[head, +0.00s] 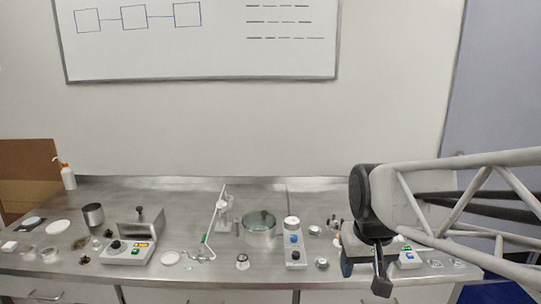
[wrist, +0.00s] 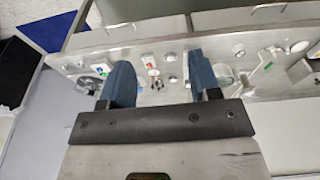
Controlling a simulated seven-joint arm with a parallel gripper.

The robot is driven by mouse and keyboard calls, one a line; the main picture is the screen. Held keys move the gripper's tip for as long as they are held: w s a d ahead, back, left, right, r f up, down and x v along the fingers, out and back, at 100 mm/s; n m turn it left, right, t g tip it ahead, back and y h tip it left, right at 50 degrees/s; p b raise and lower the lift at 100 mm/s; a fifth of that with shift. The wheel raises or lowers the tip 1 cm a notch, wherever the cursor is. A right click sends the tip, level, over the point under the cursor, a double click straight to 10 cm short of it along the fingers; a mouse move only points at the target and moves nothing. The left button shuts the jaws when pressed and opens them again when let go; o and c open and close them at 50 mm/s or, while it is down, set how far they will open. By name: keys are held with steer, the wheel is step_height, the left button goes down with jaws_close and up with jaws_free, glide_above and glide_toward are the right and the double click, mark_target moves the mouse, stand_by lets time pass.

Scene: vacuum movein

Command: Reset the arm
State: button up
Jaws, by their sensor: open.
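My gripper (head: 381,262) hangs at the right end of the steel bench (head: 180,285), in front of the things there, with my arm reaching in from the right edge. In the wrist view my gripper (wrist: 157,82) shows two blue fingers set wide apart. It is open, and nothing is held between the fingers. The bench (wrist: 215,45) with its small items lies beyond the fingertips in that view. My arm and gripper hide part of the bench's right end in the head view.
A white device with a green display (head: 409,258) is close beside my gripper. A whiteboard (head: 200,60) hangs behind.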

steer(key=s+f, duration=0.2)
steer(key=s, duration=0.8)
steer(key=shift+s+d, duration=0.2)
steer(key=shift+d, duration=0.25)
steer(key=shift+c, duration=0.2)
stand_by(0.4)
